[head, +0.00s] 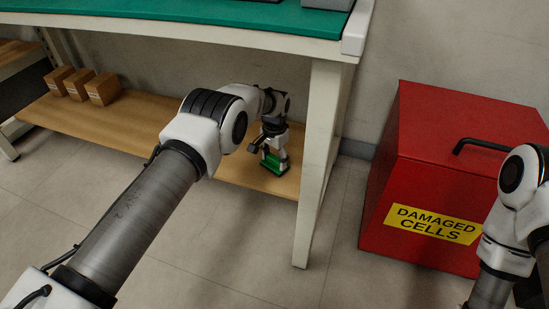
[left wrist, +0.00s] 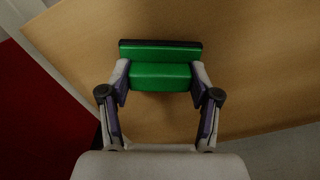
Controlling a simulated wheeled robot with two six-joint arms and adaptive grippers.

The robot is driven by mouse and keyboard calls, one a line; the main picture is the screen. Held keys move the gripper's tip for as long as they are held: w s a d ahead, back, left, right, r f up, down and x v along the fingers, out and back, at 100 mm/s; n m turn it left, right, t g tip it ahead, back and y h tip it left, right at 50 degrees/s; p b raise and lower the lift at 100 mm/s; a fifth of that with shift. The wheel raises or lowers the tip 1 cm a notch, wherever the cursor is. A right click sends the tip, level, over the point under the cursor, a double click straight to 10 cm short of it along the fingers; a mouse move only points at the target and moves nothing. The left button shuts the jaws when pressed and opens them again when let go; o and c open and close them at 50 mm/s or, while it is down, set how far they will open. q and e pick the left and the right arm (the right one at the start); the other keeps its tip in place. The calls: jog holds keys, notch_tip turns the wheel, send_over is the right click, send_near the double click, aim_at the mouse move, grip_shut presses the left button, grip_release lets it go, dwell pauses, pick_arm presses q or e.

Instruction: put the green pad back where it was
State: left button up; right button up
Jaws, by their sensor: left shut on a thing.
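The green pad (left wrist: 160,75) is a green block with a dark strip along its far edge. In the left wrist view it sits between the fingers of my left gripper (left wrist: 160,84), which is shut on it. In the head view the green pad (head: 275,162) is low over the wooden lower shelf (head: 150,125), near the bench's right leg, with my left gripper (head: 272,146) above it. I cannot tell whether the pad touches the shelf. My right arm shows at the right edge of the head view, but its gripper is out of the picture.
Several cardboard boxes (head: 103,89) stand at the shelf's left end. The bench top (head: 200,13) is above my left arm, and its white leg (head: 318,165) is close to the right of the gripper. A red "DAMAGED CELLS" bin (head: 440,175) stands right. The shelf's middle is clear.

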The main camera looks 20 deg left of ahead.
pick_arm(q)
jog(key=shift+f, duration=0.2)
jog(key=o, duration=1.6)
jog(key=shift+o, duration=0.2)
